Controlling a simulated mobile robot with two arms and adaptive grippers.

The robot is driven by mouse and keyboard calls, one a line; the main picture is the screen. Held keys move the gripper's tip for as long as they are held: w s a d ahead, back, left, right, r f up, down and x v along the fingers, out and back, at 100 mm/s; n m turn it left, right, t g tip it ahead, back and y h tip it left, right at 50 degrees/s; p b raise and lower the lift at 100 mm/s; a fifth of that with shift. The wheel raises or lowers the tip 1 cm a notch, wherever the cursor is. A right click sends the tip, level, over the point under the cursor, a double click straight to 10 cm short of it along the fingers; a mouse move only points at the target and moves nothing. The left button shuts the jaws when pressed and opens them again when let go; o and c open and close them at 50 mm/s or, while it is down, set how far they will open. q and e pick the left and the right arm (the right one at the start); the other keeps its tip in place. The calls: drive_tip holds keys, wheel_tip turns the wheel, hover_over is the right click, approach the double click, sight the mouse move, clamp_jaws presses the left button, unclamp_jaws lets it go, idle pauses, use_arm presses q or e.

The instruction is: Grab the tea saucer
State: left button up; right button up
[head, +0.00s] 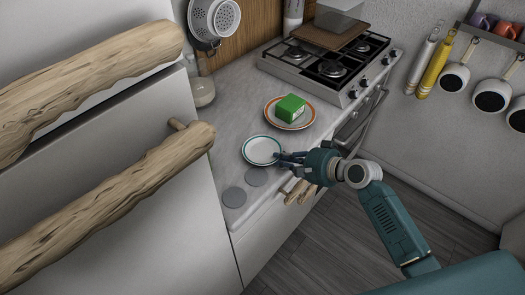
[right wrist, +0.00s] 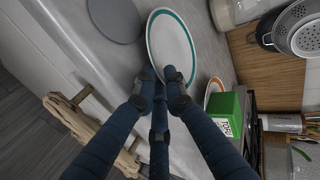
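The tea saucer (head: 261,149) is white with a teal rim band. It lies on the counter in the head view, left of my right gripper. It also shows in the right wrist view (right wrist: 171,42), straight ahead of the fingers. My right gripper (head: 281,158) is at the saucer's near right edge. In the right wrist view (right wrist: 159,88) two fingertips overlap the rim and the third finger stays apart below them. The fingers look open, and I cannot tell whether they touch the rim. My left gripper is not in view.
An orange-rimmed plate (head: 273,122) with a green box (head: 290,108) sits just beyond the saucer. Two grey discs (head: 256,176) lie in front of it. A gas stove (head: 328,66) is behind. Driftwood handles (head: 110,208) fill the left, and one (head: 299,191) juts out below the counter.

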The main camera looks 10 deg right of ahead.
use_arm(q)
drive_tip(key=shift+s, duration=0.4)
use_arm(e)
clamp_jaws()
drive_tip(key=shift+r, duration=0.1)
